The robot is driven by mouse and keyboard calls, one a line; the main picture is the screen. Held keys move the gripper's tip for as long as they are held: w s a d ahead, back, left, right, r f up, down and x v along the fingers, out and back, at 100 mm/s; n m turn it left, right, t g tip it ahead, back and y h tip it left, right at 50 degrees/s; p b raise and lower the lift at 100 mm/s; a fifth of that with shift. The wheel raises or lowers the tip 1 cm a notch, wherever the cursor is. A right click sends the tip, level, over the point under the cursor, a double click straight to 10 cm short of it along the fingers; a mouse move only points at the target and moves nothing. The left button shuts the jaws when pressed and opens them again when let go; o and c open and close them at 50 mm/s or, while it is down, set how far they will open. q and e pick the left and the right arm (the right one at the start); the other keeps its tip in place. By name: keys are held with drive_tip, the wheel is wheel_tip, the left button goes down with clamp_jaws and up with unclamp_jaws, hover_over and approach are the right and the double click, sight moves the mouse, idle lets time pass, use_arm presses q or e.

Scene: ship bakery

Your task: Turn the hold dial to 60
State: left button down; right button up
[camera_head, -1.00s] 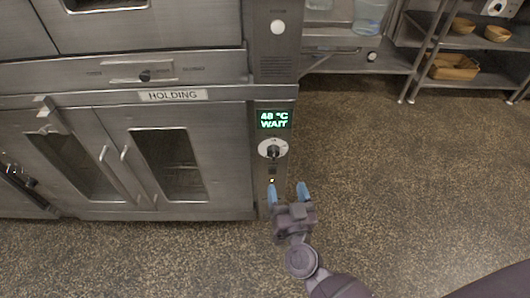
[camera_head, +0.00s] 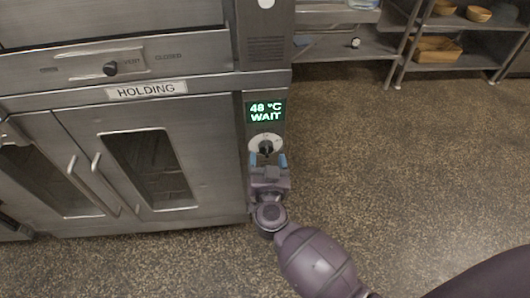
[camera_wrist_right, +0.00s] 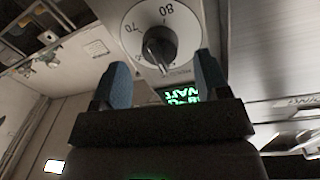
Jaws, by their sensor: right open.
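The hold dial (camera_head: 265,146) is a black knob on a round white scale plate, on the narrow panel right of the cabinet marked HOLDING. Above it a green display (camera_head: 265,111) reads 48 °C WAIT. My right gripper (camera_head: 268,160) is open, its blue fingertips at the dial's lower edge in the head view. In the right wrist view the dial (camera_wrist_right: 158,45) shows beyond and between the two open fingers (camera_wrist_right: 160,82), with 70 and 80 readable on its scale. Nothing is between the fingers; whether they touch the dial I cannot tell. My left gripper is not in view.
The HOLDING cabinet (camera_head: 146,90) has two glazed doors with upright handles (camera_head: 93,185) left of the dial. Above is a sliding vent knob (camera_head: 110,68). A metal shelf rack (camera_head: 440,67) with wooden bowls stands back right. The speckled floor at right is clear.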

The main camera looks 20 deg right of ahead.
drive_tip(key=shift+x, duration=1.25)
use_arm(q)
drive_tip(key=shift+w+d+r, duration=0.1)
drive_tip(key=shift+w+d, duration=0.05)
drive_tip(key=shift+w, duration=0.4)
use_arm(e)
drive_tip(key=shift+w, duration=0.2)
drive_tip(key=c, duration=0.9)
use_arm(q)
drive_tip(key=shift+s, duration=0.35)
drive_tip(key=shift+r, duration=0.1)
use_arm(e)
drive_tip(key=shift+r+m, duration=0.15)
drive_tip(key=shift+m, duration=0.15)
